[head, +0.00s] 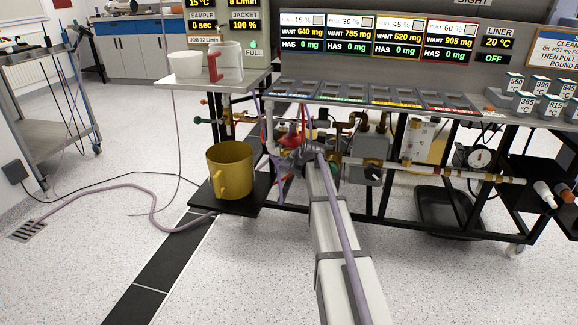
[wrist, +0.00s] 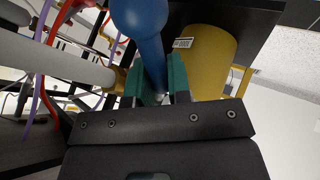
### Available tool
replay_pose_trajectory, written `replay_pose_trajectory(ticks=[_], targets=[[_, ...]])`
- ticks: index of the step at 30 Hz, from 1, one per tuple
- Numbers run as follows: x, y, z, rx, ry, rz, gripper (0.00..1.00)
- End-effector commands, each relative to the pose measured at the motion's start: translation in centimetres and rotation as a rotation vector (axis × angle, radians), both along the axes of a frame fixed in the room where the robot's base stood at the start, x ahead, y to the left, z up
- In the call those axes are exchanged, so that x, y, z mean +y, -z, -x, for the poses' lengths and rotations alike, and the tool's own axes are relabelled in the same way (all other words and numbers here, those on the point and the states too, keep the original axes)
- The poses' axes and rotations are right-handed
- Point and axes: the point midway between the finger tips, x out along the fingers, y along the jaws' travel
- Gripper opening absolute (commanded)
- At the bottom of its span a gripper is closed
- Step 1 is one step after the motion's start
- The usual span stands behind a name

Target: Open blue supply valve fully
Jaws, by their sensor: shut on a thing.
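In the wrist view the blue valve handle (wrist: 152,50), a thick lever with a rounded end, runs between the green fingers of my gripper (wrist: 158,82). The fingers are shut on it, one on each side. In the head view my gripper (head: 312,150) is at the pipework under the front panel. My own arm and gripper hide the blue handle there, so its angle to the pipe cannot be told from that view.
Red parts (head: 291,137) and brass pipe fittings (head: 362,122) crowd close around my gripper. A yellow pot (head: 230,172) stands on a low black shelf (head: 240,205) to the left. A pressure gauge (head: 479,157) is at the right. Open floor lies in front.

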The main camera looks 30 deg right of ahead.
Motion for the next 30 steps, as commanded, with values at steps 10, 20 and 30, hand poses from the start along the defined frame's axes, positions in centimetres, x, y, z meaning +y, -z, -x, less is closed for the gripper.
replay_pose_trajectory(ticks=[10, 20, 30], targets=[[0.3, 0.0, -0.1, 0.000, -0.006, 0.000, 0.19], [0.1, 0.0, -0.1, -0.001, -0.003, 0.000, 0.42], [0.3, -2.2, 1.6, -0.001, 0.000, 0.000, 0.42]])
